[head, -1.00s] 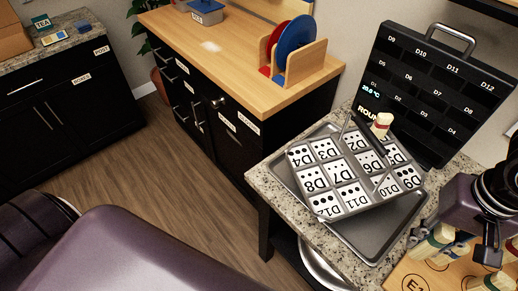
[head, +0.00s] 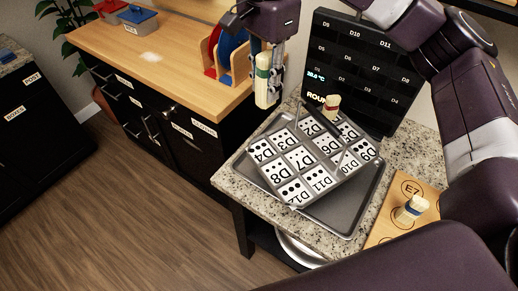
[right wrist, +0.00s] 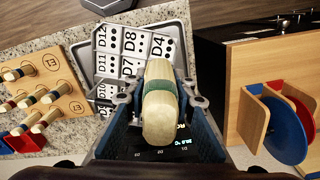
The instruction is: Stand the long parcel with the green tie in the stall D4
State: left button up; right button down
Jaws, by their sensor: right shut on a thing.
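The long parcel (head: 261,86) is pale with a green tie and hangs about upright in my right gripper (head: 268,76). The gripper is shut on it, above the back left part of the counter; the parcel also shows in the right wrist view (right wrist: 157,118). The stall tray (head: 325,197) sits tilted below and to the right of it in the head view. The stall D4 (head: 261,152) is at the tray's left corner and looks empty; its label also shows in the right wrist view (right wrist: 159,46). The parcel is apart from the tray. My left gripper is out of view.
A parcel with a red tie (head: 332,104) stands at the tray's back. A black board (head: 365,62) stands behind it. A wooden board (head: 384,231) at the right holds a blue-tied parcel (head: 411,210). A plate rack (head: 212,66) stands on the wooden counter.

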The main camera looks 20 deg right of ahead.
jog(key=shift+w+a+r+m, duration=0.15)
jog(key=shift+w+r+m, duration=0.05)
jog(key=shift+r+m, duration=0.25)
jog(key=shift+w+a+r+m, duration=0.1)
jog(key=shift+w+r+m, duration=0.05)
jog(key=shift+r+m, duration=0.3)
jog(key=p, duration=0.2)
send_over(261, 152)
notch_tip(261, 152, down, 16)
jog(key=shift+r, duration=0.15)
jog(key=shift+f+p, duration=0.3)
jog(key=shift+f, duration=1.8)
jog(key=c, duration=2.1)
grip_release()
jog(key=shift+f, duration=0.1)
jog(key=o, duration=0.5)
